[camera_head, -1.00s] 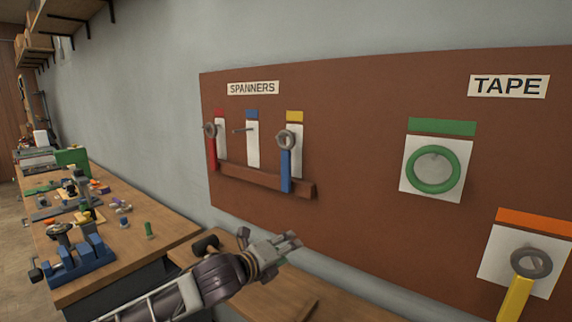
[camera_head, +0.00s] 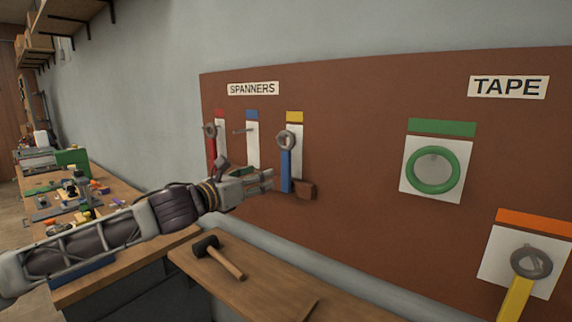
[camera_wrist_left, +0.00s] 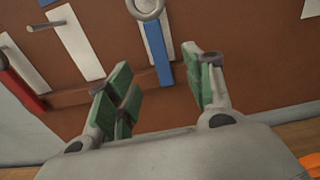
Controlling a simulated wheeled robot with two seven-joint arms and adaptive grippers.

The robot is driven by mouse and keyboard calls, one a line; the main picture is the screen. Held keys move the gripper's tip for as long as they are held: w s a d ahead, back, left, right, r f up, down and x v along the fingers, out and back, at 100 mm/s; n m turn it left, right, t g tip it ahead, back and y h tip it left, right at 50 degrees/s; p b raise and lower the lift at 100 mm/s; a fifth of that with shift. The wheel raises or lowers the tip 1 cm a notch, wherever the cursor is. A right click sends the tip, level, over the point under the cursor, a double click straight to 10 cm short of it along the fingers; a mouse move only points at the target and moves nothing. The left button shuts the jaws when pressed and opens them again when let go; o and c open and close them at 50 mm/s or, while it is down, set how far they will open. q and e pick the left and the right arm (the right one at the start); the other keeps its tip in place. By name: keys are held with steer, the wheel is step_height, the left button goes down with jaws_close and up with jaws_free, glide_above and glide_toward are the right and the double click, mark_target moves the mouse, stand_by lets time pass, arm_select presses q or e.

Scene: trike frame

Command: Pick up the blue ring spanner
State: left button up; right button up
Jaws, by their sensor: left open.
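The blue ring spanner (camera_head: 286,166) hangs by its grey ring on the peg under the yellow label, its blue handle pointing down past the wooden ledge. It also shows in the left wrist view (camera_wrist_left: 158,48), ahead of my fingers, its lower end between the two sides of the jaws in the picture. My left gripper (camera_head: 268,181) is open and empty, just left of the spanner's lower handle in the head view. In the left wrist view my left gripper (camera_wrist_left: 165,92) has its green pads spread apart. I cannot tell any contact. My right gripper is not in view.
The brown pegboard (camera_head: 360,222) carries a wooden ledge (camera_head: 305,190) below the spanners. A red spanner (camera_head: 211,146) hangs at the left; the peg under the blue label (camera_head: 252,115) is empty. A hammer (camera_head: 222,258) lies on the bench below. Tools crowd the left bench.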

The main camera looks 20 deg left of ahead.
arm_select(q)
steer(key=p, duration=0.1)
glide_toward(284, 162)
steer(key=shift+x, duration=2.65)
steer(key=shift+w+f, duration=0.15)
steer(key=shift+f, duration=0.05)
steer(key=shift+r+p+x, duration=0.1)
steer(key=shift+p+x, duration=0.15)
steer(key=shift+x, duration=0.55)
steer(key=shift+r+p+x, duration=0.15)
steer(key=shift+p+x, duration=0.1)
steer(key=shift+x, duration=1.4)
steer(key=shift+w+d, duration=0.1)
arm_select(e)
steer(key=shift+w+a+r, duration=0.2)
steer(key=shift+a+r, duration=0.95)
